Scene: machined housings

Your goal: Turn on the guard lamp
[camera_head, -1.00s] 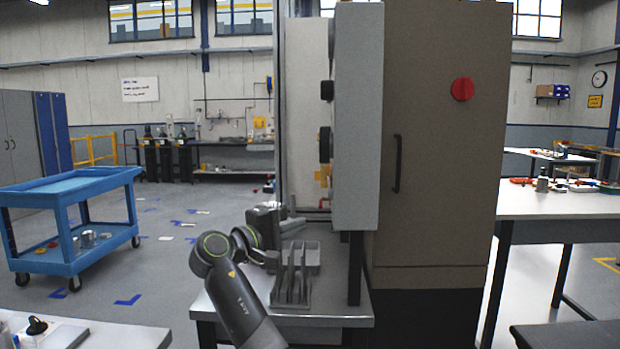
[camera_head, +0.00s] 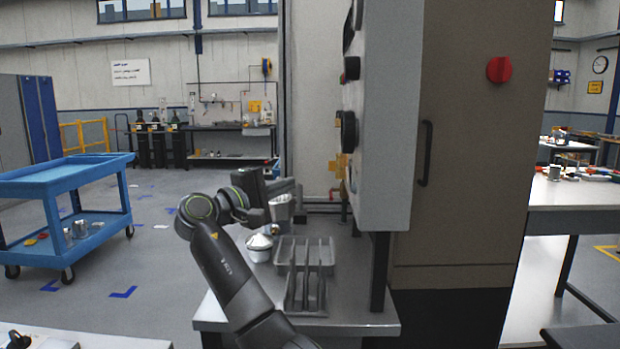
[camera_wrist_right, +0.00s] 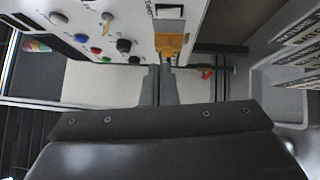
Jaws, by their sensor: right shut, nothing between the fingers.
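A grey control panel (camera_head: 386,130) stands ahead of my right gripper, seen nearly edge-on in the head view, with dark round knobs on its left face. In the right wrist view the panel (camera_wrist_right: 135,18) fills the top left, with red, blue, yellow and black controls and a small metal lever (camera_wrist_right: 107,17). A yellow block (camera_wrist_right: 170,43) sits beyond the fingertips; I cannot tell if they touch. My right gripper (camera_head: 293,188) is shut and empty, left of the panel; its fingers (camera_wrist_right: 160,72) also show in the wrist view. No part is clearly identifiable as the guard lamp. My left gripper is not in view.
A grey slotted rack (camera_head: 304,285), a metal cup (camera_head: 280,210) and a white-topped pot (camera_head: 259,247) are below and around my right gripper on the bench (camera_head: 350,325). The tall brown cabinet (camera_head: 470,150) with a red knob (camera_head: 499,69) stands right. A blue cart (camera_head: 65,180) stands left.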

